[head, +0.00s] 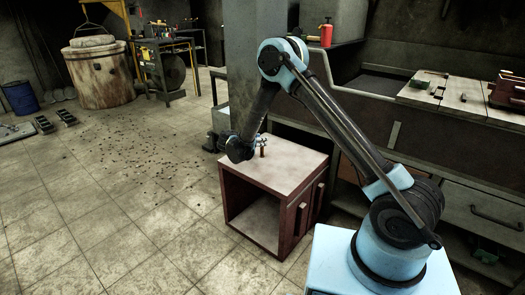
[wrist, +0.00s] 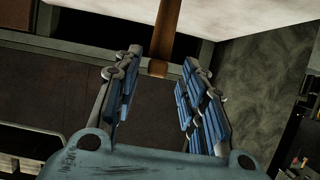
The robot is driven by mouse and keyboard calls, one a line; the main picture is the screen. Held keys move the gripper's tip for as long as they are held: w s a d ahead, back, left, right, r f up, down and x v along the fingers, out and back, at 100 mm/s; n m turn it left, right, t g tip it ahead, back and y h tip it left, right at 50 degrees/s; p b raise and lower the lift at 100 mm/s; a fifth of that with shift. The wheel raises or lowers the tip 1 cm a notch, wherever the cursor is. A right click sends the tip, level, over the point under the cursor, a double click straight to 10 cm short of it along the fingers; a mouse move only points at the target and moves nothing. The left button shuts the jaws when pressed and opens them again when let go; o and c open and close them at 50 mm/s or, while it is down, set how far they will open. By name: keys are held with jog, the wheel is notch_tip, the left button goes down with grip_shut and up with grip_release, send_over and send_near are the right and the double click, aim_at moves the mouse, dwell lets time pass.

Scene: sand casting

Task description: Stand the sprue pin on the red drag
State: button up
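A brown rod, which looks like the sprue pin (head: 262,151), shows upright at the far side of the pale top of a dark red box (head: 290,172) in the head view. I cannot tell whether this box is the red drag. My gripper (head: 259,139) is just above the pin's upper part. In the wrist view, my gripper (wrist: 160,62) is open, with a blue-padded finger on each side. The pin (wrist: 164,30) runs from the top edge down to between the fingertips. Gaps show on both sides of it. Whether the pin's foot touches the box is unclear.
The box's front is open and its right side has handles. A workbench (head: 455,97) with small tools stands at the right. A red bottle (head: 326,34) stands behind. A large round vessel (head: 100,75) and a dark table (head: 165,65) stand far left.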

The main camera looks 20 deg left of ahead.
jog(key=shift+d+x, duration=0.1)
jog(key=shift+x, duration=1.4)
jog(key=shift+d+x, duration=0.15)
jog(key=shift+x, duration=1.3)
jog(key=shift+s+f, duration=0.15)
jog(key=shift+s, duration=0.05)
grip_shut()
